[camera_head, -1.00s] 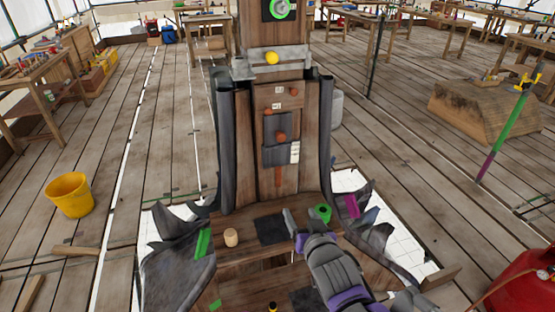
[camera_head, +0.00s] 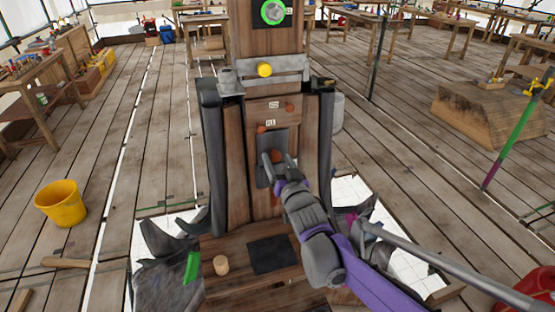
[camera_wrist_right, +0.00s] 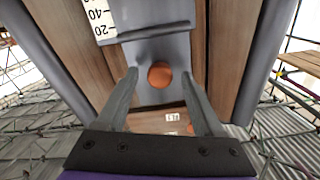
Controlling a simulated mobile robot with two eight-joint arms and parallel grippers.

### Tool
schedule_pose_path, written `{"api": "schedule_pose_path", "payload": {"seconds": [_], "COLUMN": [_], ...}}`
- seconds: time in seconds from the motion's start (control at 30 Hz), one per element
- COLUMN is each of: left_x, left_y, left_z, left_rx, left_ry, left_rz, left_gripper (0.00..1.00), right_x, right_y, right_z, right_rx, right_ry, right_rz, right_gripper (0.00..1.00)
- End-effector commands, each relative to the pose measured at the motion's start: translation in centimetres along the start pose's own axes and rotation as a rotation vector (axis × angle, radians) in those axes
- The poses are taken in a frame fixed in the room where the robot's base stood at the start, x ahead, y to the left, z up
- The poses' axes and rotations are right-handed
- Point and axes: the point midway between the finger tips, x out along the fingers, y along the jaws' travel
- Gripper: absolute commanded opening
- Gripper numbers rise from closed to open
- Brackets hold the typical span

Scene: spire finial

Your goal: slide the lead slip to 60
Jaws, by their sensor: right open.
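The lead slip (camera_head: 264,175) is a dark grey plate on the front of the wooden post, with a round orange knob (camera_head: 277,155). In the right wrist view the grey plate (camera_wrist_right: 150,52) has a raised ridge, which lies near the 20 mark of a white scale (camera_wrist_right: 98,14). My right gripper (camera_head: 278,158) is open in front of the plate. In the wrist view its fingers (camera_wrist_right: 159,74) appear on either side of the orange knob (camera_wrist_right: 160,75), with gaps on both sides. I cannot tell the depth between fingertips and knob. My left gripper is out of view.
Small orange knobs (camera_head: 289,107) and white labels (camera_head: 271,122) sit above the plate. A grey bracket with a yellow ball (camera_head: 264,70) crosses the post higher up. Dark curved side pieces (camera_head: 324,140) flank the post. A wooden cylinder (camera_head: 221,265) stands on the base below.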

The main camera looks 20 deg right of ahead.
Motion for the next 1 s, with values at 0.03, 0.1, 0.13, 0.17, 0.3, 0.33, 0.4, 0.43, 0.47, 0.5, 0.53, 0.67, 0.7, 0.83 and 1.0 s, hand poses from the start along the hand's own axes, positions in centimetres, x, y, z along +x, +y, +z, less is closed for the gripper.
{"api": "schedule_pose_path", "payload": {"seconds": [0.03, 0.1, 0.13, 0.17, 0.3, 0.33, 0.4, 0.43, 0.47, 0.5, 0.53, 0.67, 0.7, 0.83, 1.0], "left_x": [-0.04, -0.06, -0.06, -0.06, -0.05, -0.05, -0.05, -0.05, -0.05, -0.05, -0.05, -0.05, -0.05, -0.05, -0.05], "left_y": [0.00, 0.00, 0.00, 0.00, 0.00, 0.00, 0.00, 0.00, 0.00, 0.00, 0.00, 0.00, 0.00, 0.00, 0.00], "left_z": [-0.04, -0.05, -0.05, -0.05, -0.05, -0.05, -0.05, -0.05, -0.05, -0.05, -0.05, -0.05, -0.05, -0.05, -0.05], "left_rx": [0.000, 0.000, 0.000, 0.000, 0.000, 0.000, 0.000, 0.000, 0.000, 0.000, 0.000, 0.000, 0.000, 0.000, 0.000], "left_ry": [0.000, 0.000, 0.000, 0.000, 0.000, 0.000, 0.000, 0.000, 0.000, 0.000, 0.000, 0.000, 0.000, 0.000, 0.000], "left_rz": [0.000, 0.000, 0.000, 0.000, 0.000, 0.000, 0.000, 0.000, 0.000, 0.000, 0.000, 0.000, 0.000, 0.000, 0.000], "left_gripper": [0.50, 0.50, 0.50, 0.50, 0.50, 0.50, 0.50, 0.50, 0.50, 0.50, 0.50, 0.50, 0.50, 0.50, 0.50], "right_x": [0.36, 0.61, 0.66, 0.69, 0.68, 0.68, 0.67, 0.67, 0.66, 0.66, 0.66, 0.65, 0.65, 0.65, 0.64], "right_y": [-0.02, -0.01, -0.01, -0.01, -0.01, -0.01, -0.01, -0.01, -0.01, -0.01, -0.01, -0.01, -0.01, -0.01, -0.01], "right_z": [-0.01, 0.02, 0.02, 0.03, 0.04, 0.04, 0.04, 0.04, 0.04, 0.04, 0.04, 0.04, 0.04, 0.04, 0.04], "right_rx": [0.000, 0.000, 0.000, 0.000, 0.000, 0.000, 0.000, 0.000, 0.000, 0.000, 0.000, 0.000, 0.000, 0.000, 0.000], "right_ry": [0.000, 0.000, 0.000, 0.000, -0.001, -0.001, -0.001, -0.001, -0.001, -0.001, -0.001, -0.001, -0.001, -0.001, -0.001], "right_rz": [0.000, 0.000, 0.000, 0.000, 0.000, 0.000, 0.000, 0.000, 0.000, 0.000, 0.000, 0.000, 0.000, 0.000, 0.000], "right_gripper": [0.69, 0.69, 0.69, 0.69, 0.69, 0.69, 0.63, 0.58, 0.52, 0.45, 0.40, 0.16, 0.09, 0.00, 0.00]}}
